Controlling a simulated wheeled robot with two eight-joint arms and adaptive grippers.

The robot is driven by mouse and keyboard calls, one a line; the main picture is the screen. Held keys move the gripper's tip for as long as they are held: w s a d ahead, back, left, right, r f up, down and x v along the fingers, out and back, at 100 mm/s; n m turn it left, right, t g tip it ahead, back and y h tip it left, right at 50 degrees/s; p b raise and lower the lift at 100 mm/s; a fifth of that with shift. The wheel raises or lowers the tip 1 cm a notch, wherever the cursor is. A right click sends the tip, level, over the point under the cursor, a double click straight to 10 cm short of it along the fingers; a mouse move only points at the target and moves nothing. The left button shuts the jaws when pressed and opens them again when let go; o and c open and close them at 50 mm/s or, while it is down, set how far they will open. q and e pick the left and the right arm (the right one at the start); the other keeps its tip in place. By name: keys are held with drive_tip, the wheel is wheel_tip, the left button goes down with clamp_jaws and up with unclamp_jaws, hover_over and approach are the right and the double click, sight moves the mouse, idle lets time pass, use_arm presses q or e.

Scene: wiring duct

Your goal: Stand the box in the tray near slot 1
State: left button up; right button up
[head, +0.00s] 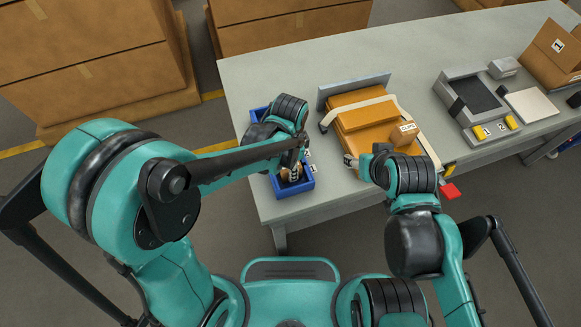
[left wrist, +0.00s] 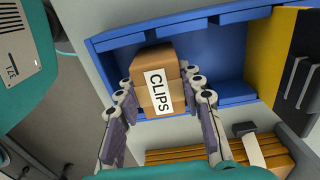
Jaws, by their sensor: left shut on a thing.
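A small brown cardboard box (left wrist: 150,65) with a white CLIPS label is between the fingers of my left gripper (left wrist: 165,115) in the left wrist view. The gripper is shut on it. The blue tray (left wrist: 222,62) lies behind and around the box there. I cannot tell whether the box touches the tray floor. In the head view the blue tray (head: 292,190) is at the table's left end, and my left gripper (head: 291,172) is over it, partly hiding tray and box. My right gripper (head: 361,165) is beside the brown stack; its jaw state is unclear.
A brown strapped stack (head: 365,120) with a small labelled box (head: 404,138) on it stands right of the tray. A grey device (head: 473,105) with yellow parts and an open carton (head: 557,50) are further right. Bare table (head: 270,75) lies behind the tray.

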use_arm(q)
drive_tip(key=shift+s+a+r, duration=0.1)
drive_tip(key=shift+r, duration=0.05)
drive_tip(key=o, duration=0.7)
drive_tip(key=shift+f, duration=0.2)
drive_tip(key=o, duration=0.5)
drive_tip(key=shift+c, duration=0.2)
drive_tip(key=shift+r, duration=0.15)
